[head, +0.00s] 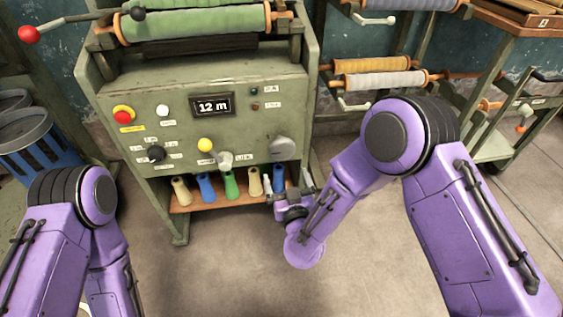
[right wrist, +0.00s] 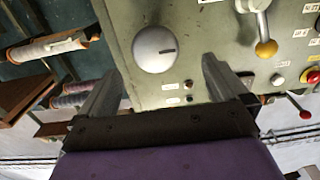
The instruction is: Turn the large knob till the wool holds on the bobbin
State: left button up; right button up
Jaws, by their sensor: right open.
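The large grey knob (head: 282,147) sits at the lower right of the green machine's front panel. In the right wrist view the knob (right wrist: 154,46) is round, with a short dark mark toward its right side. My right gripper (head: 289,187) is just below and in front of it. In the right wrist view my right gripper (right wrist: 160,66) is open, its fingers apart below the knob to either side, with nothing between them. Green wool (head: 195,22) lies on a roller on top of the machine. The display (head: 212,105) reads 12 m. My left gripper is out of view.
A yellow-tipped lever (head: 205,145) is left of the knob, with a black knob (head: 156,154) and a red button (head: 123,113) further left. Several coloured cones (head: 231,185) stand on the shelf below. A wool rack (head: 384,80) is at right. The floor in front is clear.

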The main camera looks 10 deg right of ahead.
aim_at(283, 153)
jog(key=shift+n+h, duration=0.3)
jog(key=shift+n, duration=0.2)
jog(key=w, duration=0.3)
jog(key=w+b, duration=0.1)
jog(key=w, duration=0.6)
jog(key=shift+w+d+r, duration=0.15)
jog(key=shift+w+r, duration=0.1)
jog(key=shift+r, duration=0.05)
jog(key=c, duration=0.8)
